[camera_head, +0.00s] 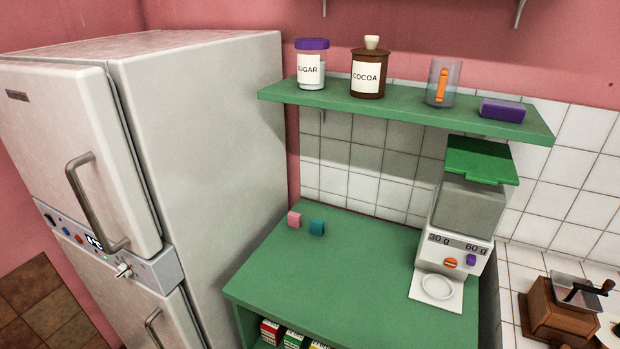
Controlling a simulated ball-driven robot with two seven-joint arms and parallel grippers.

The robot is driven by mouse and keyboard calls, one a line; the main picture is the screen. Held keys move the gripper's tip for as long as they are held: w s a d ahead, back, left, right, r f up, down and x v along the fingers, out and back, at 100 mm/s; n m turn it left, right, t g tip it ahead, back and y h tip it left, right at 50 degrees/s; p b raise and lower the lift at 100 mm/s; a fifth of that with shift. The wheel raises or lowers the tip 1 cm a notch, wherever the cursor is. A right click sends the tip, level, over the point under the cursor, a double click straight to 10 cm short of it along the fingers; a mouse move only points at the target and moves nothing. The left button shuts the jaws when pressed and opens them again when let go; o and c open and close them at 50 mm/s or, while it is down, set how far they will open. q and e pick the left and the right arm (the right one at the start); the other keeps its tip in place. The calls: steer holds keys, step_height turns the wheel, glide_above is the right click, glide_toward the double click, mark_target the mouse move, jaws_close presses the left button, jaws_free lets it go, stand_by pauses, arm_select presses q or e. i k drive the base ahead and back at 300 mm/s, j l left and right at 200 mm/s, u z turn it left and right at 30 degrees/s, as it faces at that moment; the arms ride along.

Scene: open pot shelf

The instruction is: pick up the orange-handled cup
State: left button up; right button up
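The orange-handled cup (452,84) is a clear, greyish see-through cup. It stands upright on the green wall shelf (415,112), right of the middle. Its orange handle (441,86) faces toward me. The cocoa jar stands to its left with a gap between, and a purple block lies close to its right. Neither of my grippers shows in the head view.
On the shelf are a sugar jar (311,66), the cocoa jar (368,72) and the purple block (502,110). Below, a dispenser (469,208) and two small blocks stand on the green counter (330,270). A fridge (205,130) fills the left; a grinder (556,318) is lower right.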

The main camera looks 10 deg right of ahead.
mark_target(444, 76)
steer(key=l+z, duration=0.1)
steer(key=z, duration=0.25)
steer(key=l+z, duration=0.1)
steer(key=z, duration=0.25)
steer(key=i+l+z, duration=0.1)
steer(key=z, duration=0.25)
